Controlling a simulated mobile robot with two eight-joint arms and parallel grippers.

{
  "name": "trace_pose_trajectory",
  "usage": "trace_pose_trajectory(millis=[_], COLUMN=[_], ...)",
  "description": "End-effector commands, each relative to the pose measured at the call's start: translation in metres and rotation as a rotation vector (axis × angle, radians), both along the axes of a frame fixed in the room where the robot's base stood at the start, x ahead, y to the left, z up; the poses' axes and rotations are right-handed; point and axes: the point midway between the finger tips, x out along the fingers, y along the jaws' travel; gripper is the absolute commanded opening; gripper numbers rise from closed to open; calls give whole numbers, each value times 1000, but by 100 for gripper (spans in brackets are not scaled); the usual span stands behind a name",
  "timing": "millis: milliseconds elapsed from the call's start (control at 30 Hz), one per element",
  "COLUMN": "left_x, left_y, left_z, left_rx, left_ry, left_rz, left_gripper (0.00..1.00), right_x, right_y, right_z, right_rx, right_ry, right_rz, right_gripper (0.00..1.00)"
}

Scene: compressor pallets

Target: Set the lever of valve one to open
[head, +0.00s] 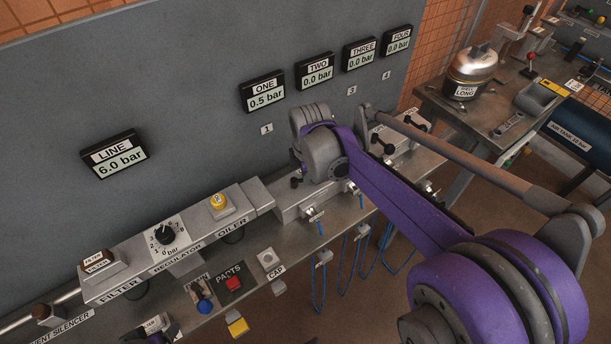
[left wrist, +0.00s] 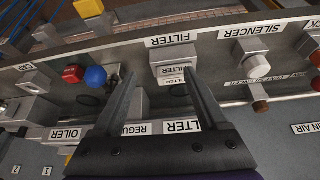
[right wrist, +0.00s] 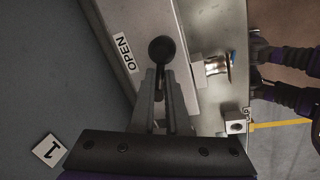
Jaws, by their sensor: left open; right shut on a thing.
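The lever of valve one, with a round black knob (right wrist: 161,50), stands between my right gripper's fingers in the right wrist view. My right gripper (right wrist: 162,82) is shut on this lever, just below the knob. A white OPEN label (right wrist: 122,52) lies to the left of the knob, and a tag marked 1 (right wrist: 48,150) is on the wall. In the head view my right wrist hides most of valve one. The gauge ONE (head: 263,92) reads 0.5 bar. My left gripper (left wrist: 158,74) is open and empty over the filter part of the bench.
The LINE gauge (head: 115,155) reads 6.0 bar; gauges TWO (head: 315,70), THREE (head: 360,54) and FOUR (head: 397,40) read 0.0.

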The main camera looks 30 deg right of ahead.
Motion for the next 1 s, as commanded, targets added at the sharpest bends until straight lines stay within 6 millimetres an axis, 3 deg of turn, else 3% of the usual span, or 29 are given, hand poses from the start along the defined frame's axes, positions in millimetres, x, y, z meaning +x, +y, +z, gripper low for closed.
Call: trace_pose_trajectory(millis=[500,1000], left_x=[1,1], left_y=[0,0], left_z=[4,4], left_rx=[0,0], left_ry=[-2,-2], left_rz=[0,0], left_gripper=[76,76], right_x=[11,13], right_y=[-4,-4], right_z=[0,0], right_rx=[-1,-2], right_ry=[-1,-1], right_rz=[342,410], right_gripper=[0,0])
